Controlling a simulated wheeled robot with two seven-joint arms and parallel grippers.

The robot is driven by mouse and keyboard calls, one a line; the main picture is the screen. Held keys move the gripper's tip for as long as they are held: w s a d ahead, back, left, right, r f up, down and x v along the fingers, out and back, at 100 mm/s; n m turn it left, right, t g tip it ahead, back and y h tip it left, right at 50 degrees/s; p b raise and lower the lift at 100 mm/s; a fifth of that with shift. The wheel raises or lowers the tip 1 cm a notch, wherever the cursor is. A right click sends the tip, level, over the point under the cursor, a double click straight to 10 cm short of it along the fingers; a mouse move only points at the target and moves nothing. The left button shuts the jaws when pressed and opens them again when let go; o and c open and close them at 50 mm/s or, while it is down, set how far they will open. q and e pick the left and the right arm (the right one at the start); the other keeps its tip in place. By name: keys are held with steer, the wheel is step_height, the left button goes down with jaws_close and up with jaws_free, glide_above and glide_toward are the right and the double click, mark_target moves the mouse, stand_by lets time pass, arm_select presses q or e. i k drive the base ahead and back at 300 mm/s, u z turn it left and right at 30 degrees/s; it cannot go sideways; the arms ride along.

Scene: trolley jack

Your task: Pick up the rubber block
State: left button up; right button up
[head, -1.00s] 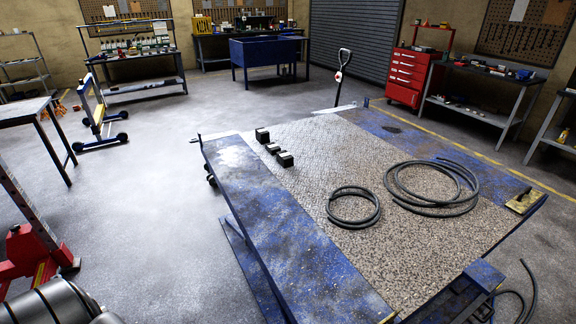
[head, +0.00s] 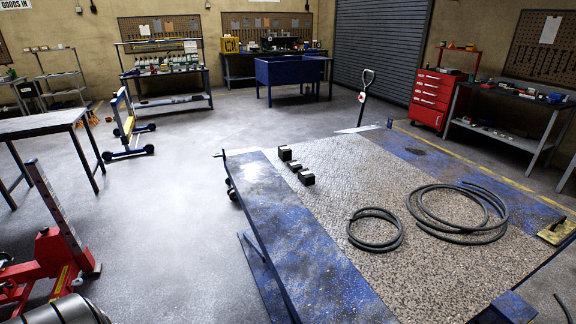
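Three small dark blocks stand in a short row on the far left part of the large blue platform with a speckled top. They are the far block (head: 285,153), the middle block (head: 296,166) and the near block (head: 306,178). They look like rubber blocks, and I cannot tell which one the task names. Neither of my grippers shows in the head view. A grey rounded piece at the bottom left edge looks like part of my own arm.
Black hose coils, a small one (head: 376,230) and a large one (head: 462,212), lie on the platform (head: 290,235). A red jack (head: 52,262) stands at lower left. A wheeled blue frame (head: 127,125) stands behind it. Grey floor between them is clear.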

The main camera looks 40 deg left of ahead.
mark_target(305, 175)
steer(key=u, duration=0.55)
steer(key=k, duration=0.6)
steer(key=u, duration=1.1)
steer(key=i, duration=0.9)
steer(key=u, duration=0.55)
steer(key=i, duration=0.95)
steer(key=z, duration=0.95)
steer(key=i, duration=0.95)
steer(key=z, duration=0.8)
